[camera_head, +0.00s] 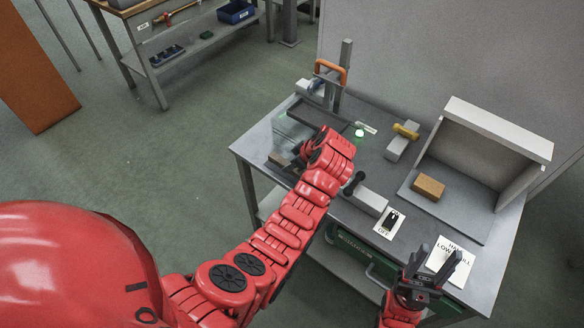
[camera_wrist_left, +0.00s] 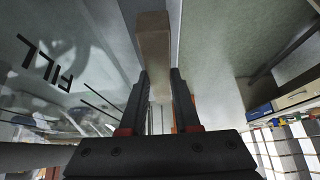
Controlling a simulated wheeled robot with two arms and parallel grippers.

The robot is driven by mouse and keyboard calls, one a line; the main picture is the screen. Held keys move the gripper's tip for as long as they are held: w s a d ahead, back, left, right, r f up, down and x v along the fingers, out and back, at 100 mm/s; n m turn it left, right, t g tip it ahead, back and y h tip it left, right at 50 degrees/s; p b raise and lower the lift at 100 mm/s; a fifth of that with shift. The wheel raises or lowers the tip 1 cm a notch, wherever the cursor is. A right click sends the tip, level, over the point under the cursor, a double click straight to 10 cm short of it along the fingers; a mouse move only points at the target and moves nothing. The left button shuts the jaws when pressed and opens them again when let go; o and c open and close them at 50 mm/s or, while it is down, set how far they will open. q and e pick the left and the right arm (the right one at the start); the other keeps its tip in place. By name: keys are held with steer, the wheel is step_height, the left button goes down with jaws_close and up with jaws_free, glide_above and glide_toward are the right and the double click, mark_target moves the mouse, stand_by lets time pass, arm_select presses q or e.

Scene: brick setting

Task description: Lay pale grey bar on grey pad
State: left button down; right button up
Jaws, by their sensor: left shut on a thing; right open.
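My left gripper (camera_head: 296,158) is over the left part of the table, largely hidden behind my own red arm in the head view. In the left wrist view its fingers (camera_wrist_left: 157,95) are shut on a pale grey-beige bar (camera_wrist_left: 154,40), which sticks out beyond the fingertips. In the head view a small end of the bar (camera_head: 280,159) shows beside the gripper. A flat grey pad (camera_head: 462,219) lies under the white-walled booth at the right; I cannot tell if it is the task's pad. My right gripper (camera_head: 432,266) is open and empty near the front edge.
A brick (camera_head: 428,187) lies in the booth (camera_head: 497,130). A dark tray (camera_head: 318,114), a post with an orange handle (camera_head: 332,72), a yellow-handled block (camera_head: 398,146) and a black-knobbed block (camera_head: 368,199) stand on the table (camera_head: 375,120). A green light glows near the tray.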

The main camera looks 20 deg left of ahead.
arm_select(q)
steer(key=shift+w+a+f, duration=0.1)
steer(key=shift+w, duration=0.55)
steer(key=shift+f+p, duration=0.25)
steer(key=shift+p, duration=0.25)
step_height(320, 180, down, 2)
steer(key=shift+p, duration=0.55)
steer(key=shift+f, duration=0.45)
steer(key=shift+f, duration=0.1)
steer(key=shift+f+b, duration=0.2)
steer(key=shift+b, duration=0.1)
steer(key=c, duration=0.6)
jaws_free()
steer(key=shift+r, duration=0.1)
steer(key=shift+c, duration=0.2)
